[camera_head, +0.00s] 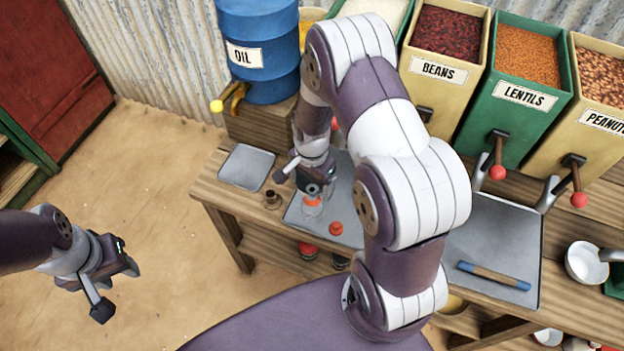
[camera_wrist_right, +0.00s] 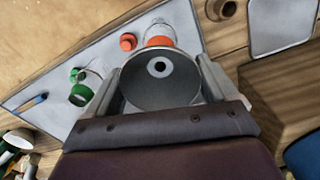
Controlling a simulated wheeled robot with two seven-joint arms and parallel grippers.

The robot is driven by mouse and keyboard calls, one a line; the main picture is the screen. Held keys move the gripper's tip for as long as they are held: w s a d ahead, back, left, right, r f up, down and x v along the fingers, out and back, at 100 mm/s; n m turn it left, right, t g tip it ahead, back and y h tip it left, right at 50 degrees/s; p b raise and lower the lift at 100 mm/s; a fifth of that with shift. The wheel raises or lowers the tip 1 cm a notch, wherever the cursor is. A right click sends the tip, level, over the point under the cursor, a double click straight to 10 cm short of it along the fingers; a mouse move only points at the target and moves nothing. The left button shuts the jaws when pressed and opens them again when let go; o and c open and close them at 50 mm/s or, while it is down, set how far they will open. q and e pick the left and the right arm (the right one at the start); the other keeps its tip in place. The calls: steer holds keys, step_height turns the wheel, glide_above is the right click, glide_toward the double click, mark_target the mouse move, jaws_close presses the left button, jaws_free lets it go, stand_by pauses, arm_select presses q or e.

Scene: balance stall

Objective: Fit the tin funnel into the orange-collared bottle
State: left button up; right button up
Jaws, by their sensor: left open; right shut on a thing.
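My right gripper (camera_head: 307,180) is shut on the tin funnel, a grey cone with a dark hole, whose wide mouth faces the camera in the right wrist view (camera_wrist_right: 170,92). In the head view the funnel is mostly hidden by the gripper. The orange-collared bottle (camera_head: 312,207) stands on the grey mat just below the gripper. In the right wrist view the bottle's orange collar (camera_wrist_right: 158,41) shows just past the funnel's rim. The spout is hidden, so I cannot tell whether it is in the neck. My left gripper (camera_head: 118,288) is open and empty, off the table at left.
An orange-red cap (camera_head: 335,228) lies beside the bottle. Green-marked items (camera_wrist_right: 82,93) stand further along the mat. A small brown cup (camera_head: 272,199) and a grey plate (camera_head: 246,167) are at left. The oil drum (camera_head: 259,55) and grain bins (camera_head: 447,58) stand behind.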

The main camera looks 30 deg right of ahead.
steer(key=shift+f, duration=0.4)
steer(key=o, duration=0.8)
steer(key=shift+r, duration=0.1)
step_height(320, 180, up, 7)
steer(key=p, duration=0.6)
